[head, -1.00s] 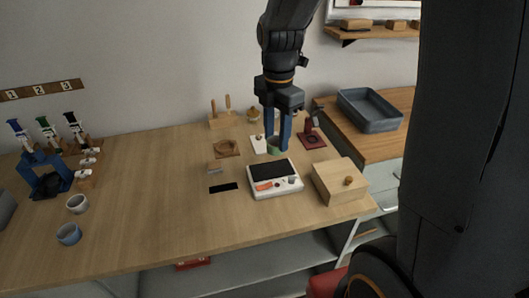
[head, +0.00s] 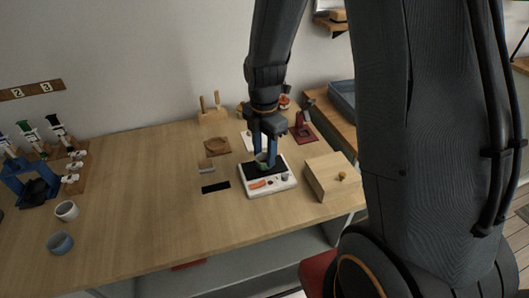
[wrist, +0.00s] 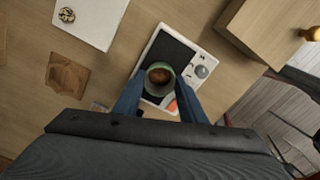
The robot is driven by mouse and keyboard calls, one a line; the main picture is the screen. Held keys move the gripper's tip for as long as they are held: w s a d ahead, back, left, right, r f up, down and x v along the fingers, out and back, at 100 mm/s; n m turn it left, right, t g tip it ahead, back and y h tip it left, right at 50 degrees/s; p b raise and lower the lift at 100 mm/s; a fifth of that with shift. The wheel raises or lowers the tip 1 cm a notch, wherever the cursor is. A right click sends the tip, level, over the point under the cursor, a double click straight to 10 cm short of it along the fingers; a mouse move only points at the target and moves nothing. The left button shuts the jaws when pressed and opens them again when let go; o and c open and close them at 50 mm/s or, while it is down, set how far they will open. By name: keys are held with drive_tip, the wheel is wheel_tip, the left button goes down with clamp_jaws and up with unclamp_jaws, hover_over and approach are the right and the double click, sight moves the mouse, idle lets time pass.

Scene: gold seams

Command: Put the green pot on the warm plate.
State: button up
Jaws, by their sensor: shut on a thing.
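The green pot (wrist: 159,77) is a small round pot with brown contents, seen from above in the wrist view. My gripper (wrist: 158,97) is shut on it, with a blue finger on each side. In the head view the pot (head: 262,158) is partly hidden between the fingers of my gripper (head: 264,156). The warm plate (head: 279,185) is a white unit with a black top, an orange mark and knobs at its front. It also shows in the wrist view (wrist: 201,58). The pot is over the black top; I cannot tell whether it touches.
A wooden box (head: 326,177) with a knob stands close to the right of the plate. A wooden coaster (head: 217,146) and a black strip (head: 215,187) lie to the left. Two cups (head: 67,211) stand far left. The table between is clear.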

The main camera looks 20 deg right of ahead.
drive_tip(key=shift+f, duration=0.15)
drive_tip(key=shift+f, duration=0.15)
drive_tip(key=o, duration=1)
wheel_tip(320, 180, up, 12)
drive_tip(key=f+b, duration=0.1)
drive_tip(key=b, duration=0.1)
drive_tip(key=s+f+m, duration=0.2)
drive_tip(key=s+m, duration=0.4)
drive_tip(key=m, duration=0.5)
drive_tip(key=s+d+f+m, duration=0.1)
drive_tip(key=s+f+m, duration=0.2)
drive_tip(key=s+m, duration=0.3)
drive_tip(key=m, duration=0.5)
drive_tip(key=shift+t, duration=0.4)
